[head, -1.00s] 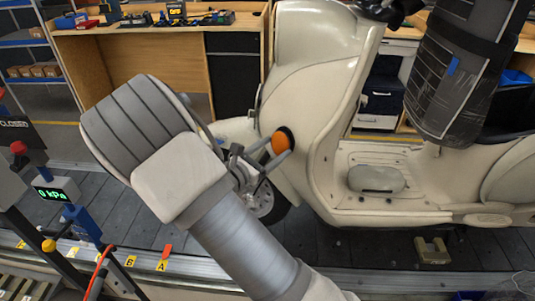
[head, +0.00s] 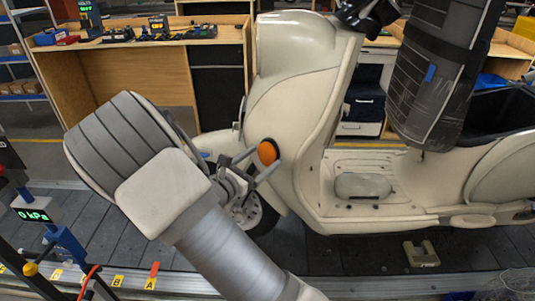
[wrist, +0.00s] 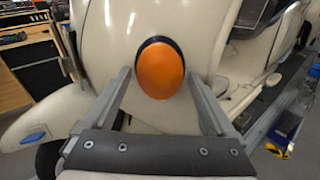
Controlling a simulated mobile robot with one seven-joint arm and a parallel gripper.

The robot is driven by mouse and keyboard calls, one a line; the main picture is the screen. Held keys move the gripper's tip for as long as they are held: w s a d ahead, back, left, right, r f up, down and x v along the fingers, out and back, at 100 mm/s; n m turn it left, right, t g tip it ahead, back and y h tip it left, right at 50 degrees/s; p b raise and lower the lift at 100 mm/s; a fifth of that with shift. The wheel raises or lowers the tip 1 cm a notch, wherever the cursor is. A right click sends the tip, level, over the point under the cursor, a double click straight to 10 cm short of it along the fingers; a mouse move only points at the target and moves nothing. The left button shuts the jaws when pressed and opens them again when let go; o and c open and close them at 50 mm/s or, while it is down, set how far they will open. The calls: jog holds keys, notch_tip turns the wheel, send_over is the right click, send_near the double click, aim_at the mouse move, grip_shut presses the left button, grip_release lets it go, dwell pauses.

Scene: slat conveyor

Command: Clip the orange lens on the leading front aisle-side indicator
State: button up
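The orange lens (head: 268,152) sits at the front of the cream scooter (head: 305,80), on the side facing me. In the wrist view the lens (wrist: 160,70) is oval and upright, with the black rim (wrist: 160,42) of the indicator showing around its top and sides. My gripper (wrist: 158,76) is open, one finger on each side of the lens. A gap shows between each finger and the lens in the wrist view. In the head view my gripper (head: 262,161) reaches to the lens from the lower left. Whether the lens is fully clipped in cannot be told.
The scooter stands on a dark slat conveyor (head: 330,255). A wooden workbench (head: 120,85) with tools is behind. A post with a 0 kPa display (head: 33,214) stands at the left. A dark wrapped cylinder (head: 440,75) hangs above the scooter's seat area.

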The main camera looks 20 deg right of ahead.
jog(key=shift+o, duration=0.3)
jog(key=shift+s+a, duration=0.3)
jog(key=shift+a, duration=0.2)
jog(key=v, duration=1.6)
jog(key=shift+a, duration=0.1)
